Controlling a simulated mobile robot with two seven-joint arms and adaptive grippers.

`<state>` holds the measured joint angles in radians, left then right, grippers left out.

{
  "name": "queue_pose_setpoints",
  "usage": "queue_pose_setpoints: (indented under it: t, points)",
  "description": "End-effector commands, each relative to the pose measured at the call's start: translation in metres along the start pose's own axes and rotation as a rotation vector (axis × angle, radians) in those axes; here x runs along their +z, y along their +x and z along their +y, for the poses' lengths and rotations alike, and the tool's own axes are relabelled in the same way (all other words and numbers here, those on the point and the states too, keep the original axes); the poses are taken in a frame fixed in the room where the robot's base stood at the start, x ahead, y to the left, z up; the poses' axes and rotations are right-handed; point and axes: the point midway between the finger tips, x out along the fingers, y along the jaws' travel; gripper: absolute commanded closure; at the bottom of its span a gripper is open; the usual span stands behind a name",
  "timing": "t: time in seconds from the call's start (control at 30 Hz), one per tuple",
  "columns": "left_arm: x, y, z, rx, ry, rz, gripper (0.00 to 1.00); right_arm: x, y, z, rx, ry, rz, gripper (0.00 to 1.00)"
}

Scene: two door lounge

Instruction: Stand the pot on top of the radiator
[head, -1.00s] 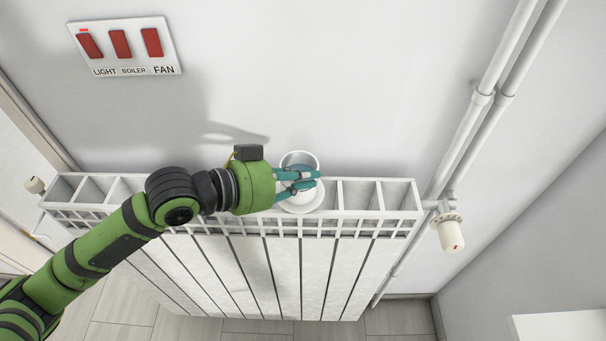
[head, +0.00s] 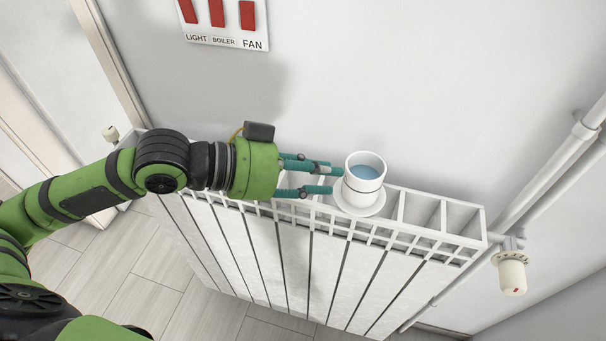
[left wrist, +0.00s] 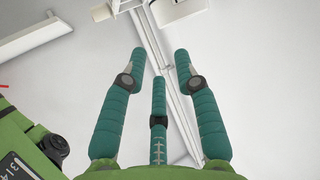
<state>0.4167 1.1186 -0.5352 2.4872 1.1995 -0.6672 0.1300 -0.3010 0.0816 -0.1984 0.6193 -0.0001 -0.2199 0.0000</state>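The pot (head: 364,181) is a white cup-like vessel with a blue-grey inside and a wide base like a saucer. It stands upright on top of the white radiator (head: 420,232), over its open top slots. My left gripper (head: 338,180) is just left of the pot in the head view, fingers pointing at it, spread open with nothing between them. The left wrist view shows the teal fingers (left wrist: 158,70) wide apart and empty; the pot does not show there. My right gripper is not in view.
A switch panel (head: 227,20) labelled LIGHT, BOILER and FAN is on the wall above. White pipes (head: 560,165) run up the wall at the right, beside a radiator valve (head: 511,272). Tiled floor (head: 165,285) shows in front of the radiator.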

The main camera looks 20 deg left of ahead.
Motion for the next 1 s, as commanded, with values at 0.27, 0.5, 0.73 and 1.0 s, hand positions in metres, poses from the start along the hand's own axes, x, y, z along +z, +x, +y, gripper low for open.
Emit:
queue_pose_setpoints:
  t: [0.27,0.5,0.73,1.0]
  points:
    - [0.000,-0.025,0.000,0.000,-0.002,-0.003,0.69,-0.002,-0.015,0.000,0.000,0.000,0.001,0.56]
    - [0.000,-0.028,0.000,0.000,-0.002,0.000,0.69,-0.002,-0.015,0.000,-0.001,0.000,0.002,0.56]
    - [0.000,-0.028,0.000,0.000,-0.001,0.000,0.69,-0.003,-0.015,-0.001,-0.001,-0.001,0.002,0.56]
    - [0.000,-0.028,0.000,0.000,-0.001,0.000,0.69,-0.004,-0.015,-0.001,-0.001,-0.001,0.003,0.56]
